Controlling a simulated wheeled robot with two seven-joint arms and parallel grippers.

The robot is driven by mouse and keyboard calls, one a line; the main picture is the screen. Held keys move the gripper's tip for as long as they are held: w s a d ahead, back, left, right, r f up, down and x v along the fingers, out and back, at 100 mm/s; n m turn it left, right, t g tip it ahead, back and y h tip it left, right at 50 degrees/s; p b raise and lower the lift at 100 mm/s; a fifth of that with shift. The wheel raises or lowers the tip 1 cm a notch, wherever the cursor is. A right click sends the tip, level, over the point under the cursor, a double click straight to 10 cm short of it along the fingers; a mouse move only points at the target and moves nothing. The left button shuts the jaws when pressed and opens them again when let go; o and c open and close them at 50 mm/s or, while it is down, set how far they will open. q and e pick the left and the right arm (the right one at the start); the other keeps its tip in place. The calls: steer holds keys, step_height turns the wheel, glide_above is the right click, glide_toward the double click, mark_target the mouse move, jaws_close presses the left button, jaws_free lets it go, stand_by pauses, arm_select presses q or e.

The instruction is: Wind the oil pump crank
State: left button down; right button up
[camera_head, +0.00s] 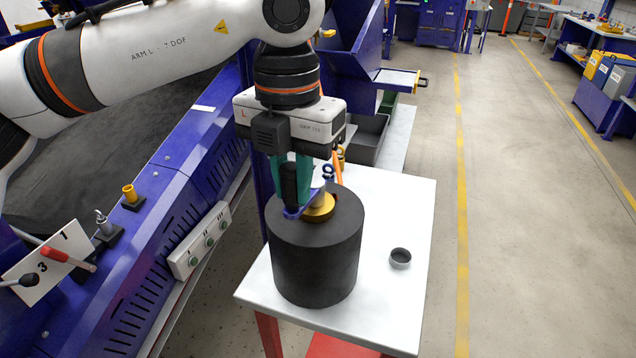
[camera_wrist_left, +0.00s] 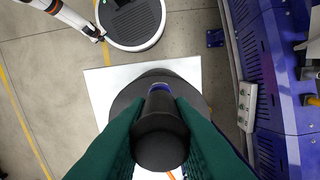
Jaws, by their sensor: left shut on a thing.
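The oil pump is a dark round drum (camera_head: 315,255) standing upright on a white table, with a brass hub (camera_head: 319,211) on top. Its crank has a blue arm (camera_head: 299,213) and an upright black handle (camera_head: 288,188). My left gripper (camera_head: 290,180) points down over the drum, its green fingers shut on the black handle. In the left wrist view the handle (camera_wrist_left: 160,135) sits between both fingers and covers much of the drum (camera_wrist_left: 190,84). A white arm part, seemingly of my right arm, shows small there; its jaws cannot be made out.
A small dark cup (camera_head: 400,258) stands on the white tabletop (camera_head: 405,205), right of the drum. A blue machine frame with a button box (camera_head: 201,240) and levers (camera_head: 70,259) runs along the left. Grey bins (camera_head: 370,138) stand behind. The floor at right is clear.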

arm_select(q)
steer(key=shift+w+a, duration=0.65)
steer(key=shift+a, duration=0.1)
steer(key=shift+w+a+f, duration=0.1)
steer(key=shift+w+a, duration=0.5)
steer(key=shift+w, duration=0.2)
